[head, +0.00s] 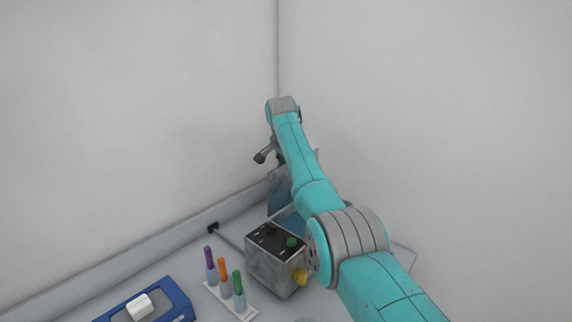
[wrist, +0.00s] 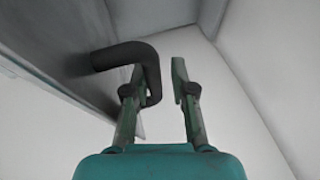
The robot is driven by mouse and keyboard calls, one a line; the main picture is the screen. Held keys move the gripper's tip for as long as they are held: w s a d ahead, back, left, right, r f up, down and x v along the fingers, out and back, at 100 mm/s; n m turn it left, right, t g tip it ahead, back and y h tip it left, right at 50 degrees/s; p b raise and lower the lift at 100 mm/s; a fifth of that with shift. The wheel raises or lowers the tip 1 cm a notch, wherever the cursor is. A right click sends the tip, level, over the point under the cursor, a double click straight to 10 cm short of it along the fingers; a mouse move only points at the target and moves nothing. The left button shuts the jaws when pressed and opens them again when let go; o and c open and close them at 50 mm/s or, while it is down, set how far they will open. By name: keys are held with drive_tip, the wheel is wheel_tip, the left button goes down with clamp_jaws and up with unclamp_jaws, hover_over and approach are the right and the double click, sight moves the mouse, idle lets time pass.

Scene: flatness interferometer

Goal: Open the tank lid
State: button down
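The tank lid (head: 280,192) shows as a grey panel standing steeply up behind my arm in the head view. A strip of blue (head: 288,217) shows below it, at the tank. In the wrist view the grey lid panel (wrist: 50,80) fills the left side, with a dark bent handle (wrist: 125,54) sticking out from it. My gripper (wrist: 160,75) is open, its two fingers apart. The handle's bent end reaches down by the left finger, on the inner side; I cannot tell whether they touch. My arm hides much of the tank in the head view.
A grey control box (head: 270,270) with a black top, green button and yellow knob stands in front of the tank. A rack (head: 236,302) holds purple, orange and green pens or tubes. A blue device (head: 173,295) lies at front left. Walls close the corner behind.

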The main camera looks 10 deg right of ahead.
drive_tip(key=c, duration=1.4)
unclamp_jaws()
drive_tip(key=shift+w+a+f, duration=0.15)
drive_tip(key=shift+a+f, duration=0.2)
drive_tip(key=shift+f, duration=0.1)
drive_tip(key=shift+c, duration=0.2)
drive_tip(key=shift+d+r, duration=0.15)
drive_tip(key=shift+r, duration=0.05)
drive_tip(key=v, duration=1.1)
drive_tip(key=shift+r, duration=0.15)
drive_tip(key=shift+s+r, duration=0.15)
drive_tip(key=shift+s, duration=0.1)
